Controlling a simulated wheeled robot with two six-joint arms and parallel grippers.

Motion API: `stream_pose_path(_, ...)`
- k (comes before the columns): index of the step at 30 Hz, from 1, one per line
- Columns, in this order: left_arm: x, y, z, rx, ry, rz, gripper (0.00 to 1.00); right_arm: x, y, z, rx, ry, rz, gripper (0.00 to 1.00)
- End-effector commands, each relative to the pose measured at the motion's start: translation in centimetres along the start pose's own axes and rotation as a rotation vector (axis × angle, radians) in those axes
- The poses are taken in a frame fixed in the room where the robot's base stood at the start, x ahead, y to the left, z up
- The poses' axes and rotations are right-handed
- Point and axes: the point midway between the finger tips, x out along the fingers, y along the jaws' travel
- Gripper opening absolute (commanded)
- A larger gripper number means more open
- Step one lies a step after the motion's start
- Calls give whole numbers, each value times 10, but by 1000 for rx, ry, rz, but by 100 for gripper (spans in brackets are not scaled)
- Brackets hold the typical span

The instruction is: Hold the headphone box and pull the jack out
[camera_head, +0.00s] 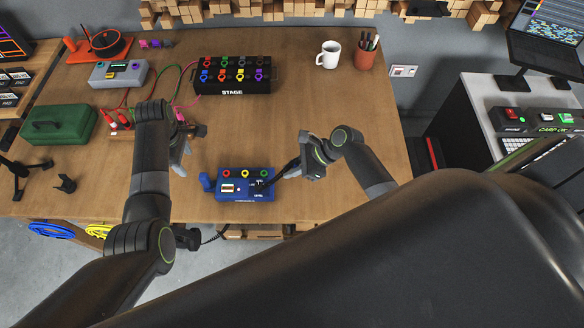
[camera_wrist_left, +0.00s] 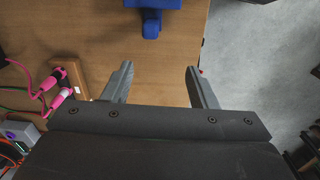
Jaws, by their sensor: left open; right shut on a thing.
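The blue headphone box (camera_head: 246,184) sits near the front edge of the wooden table, with red, yellow and green rings along its top. A dark jack (camera_head: 262,183) with a black stem is at its right side; whether it is still seated I cannot tell. My right gripper (camera_head: 291,170) is to the right of the box and shut on the jack's black stem. My left gripper (camera_head: 182,158) is open and empty, left of and behind the box. In the left wrist view, my open left fingers (camera_wrist_left: 160,86) are over bare table, and part of the blue box (camera_wrist_left: 151,5) shows at the top.
A black STAGE box (camera_head: 232,92) stands behind with several coloured rings. A wooden block (camera_wrist_left: 69,76) with pink plugs is beside my left gripper. A green case (camera_head: 58,125) and a grey device (camera_head: 118,74) are left. A white mug (camera_head: 329,55) stands at the back; centre-right table is clear.

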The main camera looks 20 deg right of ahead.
Motion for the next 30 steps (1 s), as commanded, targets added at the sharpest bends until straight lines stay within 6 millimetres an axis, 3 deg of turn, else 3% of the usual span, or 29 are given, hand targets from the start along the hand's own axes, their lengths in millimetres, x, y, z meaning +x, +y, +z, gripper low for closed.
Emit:
stream_pose_path(15, 28, -81, -38, 168, 24, 74, 53, 0, 0, 0, 0, 0, 0, 0)
stream_pose_path(30, 34, -176, -62, 361, 100, 109, 53, 1, 0, 0, 0, 0, 0, 0)
